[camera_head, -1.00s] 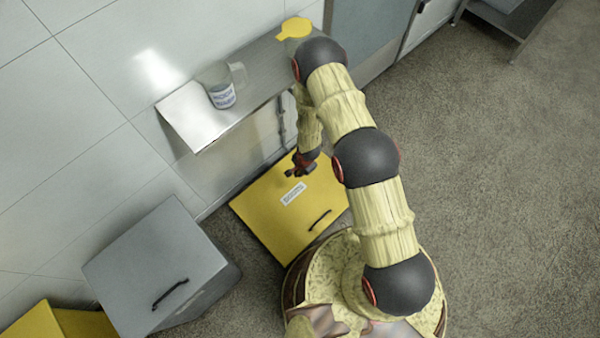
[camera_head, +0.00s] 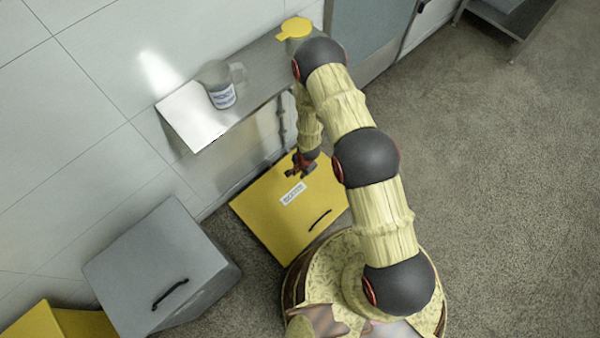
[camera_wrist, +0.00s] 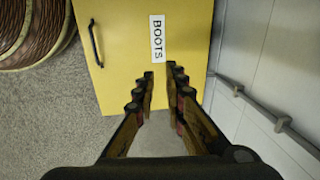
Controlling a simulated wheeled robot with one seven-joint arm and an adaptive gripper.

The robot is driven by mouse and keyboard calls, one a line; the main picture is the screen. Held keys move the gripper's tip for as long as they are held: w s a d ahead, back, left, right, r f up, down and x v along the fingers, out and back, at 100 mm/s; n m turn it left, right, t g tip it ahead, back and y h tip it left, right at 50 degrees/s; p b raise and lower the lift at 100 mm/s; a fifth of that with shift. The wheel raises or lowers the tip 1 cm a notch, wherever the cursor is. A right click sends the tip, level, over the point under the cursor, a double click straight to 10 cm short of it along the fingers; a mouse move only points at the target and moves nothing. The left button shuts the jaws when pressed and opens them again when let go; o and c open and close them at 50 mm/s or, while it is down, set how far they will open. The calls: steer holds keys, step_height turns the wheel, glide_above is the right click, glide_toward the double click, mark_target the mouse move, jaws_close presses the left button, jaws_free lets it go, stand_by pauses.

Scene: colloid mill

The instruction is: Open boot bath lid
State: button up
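The boot bath lid (camera_head: 275,222) is a flat yellow panel, closed, with a white label and a black bar handle (camera_head: 320,219) near its front edge. In the wrist view the lid (camera_wrist: 190,30) shows the label "BOOTS" (camera_wrist: 157,38), and the handle (camera_wrist: 94,44) is at upper left. My gripper (camera_head: 297,171) is above the far part of the lid, away from the handle. In the wrist view my gripper (camera_wrist: 162,75) has its fingers apart with nothing between them. My arm hides the lid's right side in the head view.
A grey box (camera_head: 160,265) with a black handle stands left of the boot bath, and another yellow box (camera_head: 60,322) is beyond it. A metal wall shelf (camera_head: 195,115) holds a clear jug (camera_head: 220,88). A pipe (camera_wrist: 265,110) runs along the wall. Open floor (camera_head: 510,200) lies right.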

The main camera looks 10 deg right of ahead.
steer(key=o, duration=0.3)
steer(key=r, duration=0.4)
steer(key=s+r, duration=0.1)
steer(key=r, duration=0.3)
steer(key=d+r, duration=0.1)
steer(key=r, duration=0.3)
steer(key=shift+s, duration=0.3)
steer(key=shift+d+f, duration=0.1)
steer(key=shift+c, duration=0.5)
